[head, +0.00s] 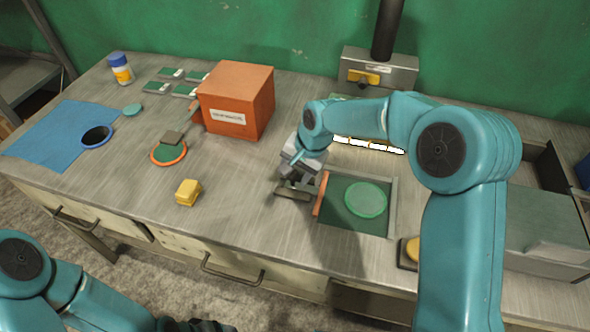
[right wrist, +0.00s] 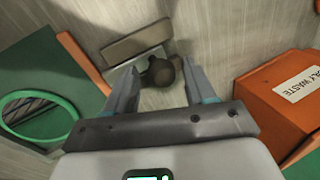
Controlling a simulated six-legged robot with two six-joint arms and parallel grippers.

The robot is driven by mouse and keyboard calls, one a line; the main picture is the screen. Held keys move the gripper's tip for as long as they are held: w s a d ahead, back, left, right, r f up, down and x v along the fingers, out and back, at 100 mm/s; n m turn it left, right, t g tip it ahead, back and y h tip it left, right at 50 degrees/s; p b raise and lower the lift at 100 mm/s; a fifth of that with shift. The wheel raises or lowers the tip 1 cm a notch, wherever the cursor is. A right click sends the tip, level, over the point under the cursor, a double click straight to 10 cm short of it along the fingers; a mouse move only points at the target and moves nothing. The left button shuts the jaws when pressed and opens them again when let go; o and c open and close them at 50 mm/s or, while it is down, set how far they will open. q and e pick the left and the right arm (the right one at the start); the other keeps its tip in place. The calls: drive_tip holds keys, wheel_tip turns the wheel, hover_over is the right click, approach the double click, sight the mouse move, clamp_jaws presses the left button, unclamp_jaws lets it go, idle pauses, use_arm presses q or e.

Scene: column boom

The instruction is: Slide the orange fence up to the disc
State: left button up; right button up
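The orange fence (head: 320,193) is a narrow upright strip at the left edge of a dark green panel (head: 340,222). In the right wrist view the fence (right wrist: 84,62) lies left of the fingers. The round green disc (head: 366,199) lies on the panel, right of the fence, with a gap between them. My right gripper (head: 293,184) is low over the bench, just left of the fence. In the right wrist view its fingers (right wrist: 160,75) are apart around a dark knob (right wrist: 162,72) beside a grey-brown bar (right wrist: 136,42). My left gripper (head: 195,325) is mostly cut off below.
An orange box (head: 236,100) stands behind and left of my right gripper. The bench between yellow block and right gripper is clear.

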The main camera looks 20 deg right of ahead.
sight(317, 190)
drive_tip(key=shift+a, duration=0.1)
clamp_jaws()
drive_tip(key=shift+s+d+f, duration=0.1)
drive_tip(key=shift+d, duration=0.25)
drive_tip(key=s+d+b, duration=0.1)
drive_tip(key=d, duration=0.1)
drive_tip(key=s+d, duration=0.1)
drive_tip(key=shift+s+d+b, duration=0.3)
drive_tip(key=shift+d+b, duration=0.1)
drive_tip(key=shift+s+d, duration=0.25)
drive_tip(key=shift+d, duration=0.1)
drive_tip(key=shift+o, duration=1.2)
unclamp_jaws()
drive_tip(key=shift+w, duration=0.1)
